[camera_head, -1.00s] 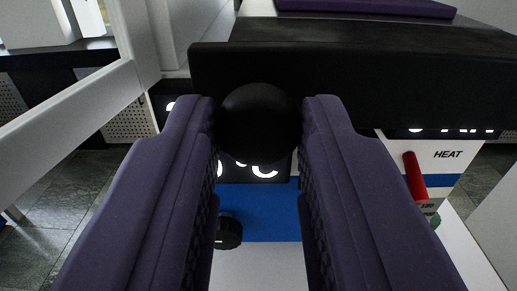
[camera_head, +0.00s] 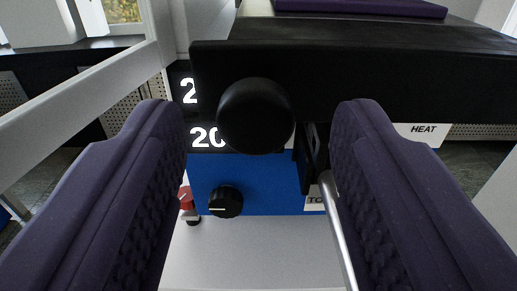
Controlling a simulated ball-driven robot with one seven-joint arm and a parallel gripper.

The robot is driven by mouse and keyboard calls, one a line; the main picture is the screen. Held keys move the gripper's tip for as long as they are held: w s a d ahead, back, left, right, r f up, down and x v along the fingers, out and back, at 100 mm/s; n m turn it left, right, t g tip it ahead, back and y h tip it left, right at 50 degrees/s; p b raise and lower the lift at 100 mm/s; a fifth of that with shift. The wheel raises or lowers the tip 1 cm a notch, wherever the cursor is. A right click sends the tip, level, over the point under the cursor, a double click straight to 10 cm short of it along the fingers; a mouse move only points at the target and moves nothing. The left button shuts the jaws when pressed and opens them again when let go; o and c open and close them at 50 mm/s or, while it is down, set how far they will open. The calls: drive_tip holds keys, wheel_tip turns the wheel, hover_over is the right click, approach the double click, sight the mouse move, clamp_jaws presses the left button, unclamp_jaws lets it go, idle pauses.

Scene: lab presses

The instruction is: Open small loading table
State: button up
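The small loading table is a dark slab (camera_head: 400,80) across the upper part of the view, with a purple pad (camera_head: 360,8) on top. A round black knob (camera_head: 255,117) stands out from its front edge near the left end. My gripper (camera_head: 258,125) has two purple padded fingers, spread wide on either side of the knob. A gap shows between the knob and each finger. The gripper is open and holds nothing.
Behind and below the knob is a blue press panel (camera_head: 265,175) with white digits and a black dial (camera_head: 226,202). A metal rod (camera_head: 338,230) rises beside the right finger. A white frame bar (camera_head: 80,85) crosses the left.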

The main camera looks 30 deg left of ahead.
drive_tip(key=shift+w+a, duration=0.1)
drive_tip(key=p+v, duration=0.1)
drive_tip(key=v, duration=0.6)
drive_tip(key=shift+s+d, duration=0.25)
drive_tip(key=shift+s, duration=0.1)
drive_tip(key=w+d+r+h, duration=0.5)
drive_tip(key=w+r, duration=0.4)
drive_tip(key=r, duration=0.1)
wheel_tip(320, 180, up, 14)
drive_tip(key=d+m+t+h, duration=0.1)
drive_tip(key=d+m+h, duration=0.2)
drive_tip(key=h, duration=0.1)
drive_tip(key=s+r+m, duration=0.2)
drive_tip(key=s+r, duration=0.6)
drive_tip(key=r, duration=0.3)
drive_tip(key=s+r+m+h+b, duration=0.1)
drive_tip(key=s+r, duration=0.8)
drive_tip(key=r, duration=0.2)
drive_tip(key=shift+r+m+g, duration=0.3)
drive_tip(key=shift+r+m, duration=0.05)
drive_tip(key=shift+m, duration=0.05)
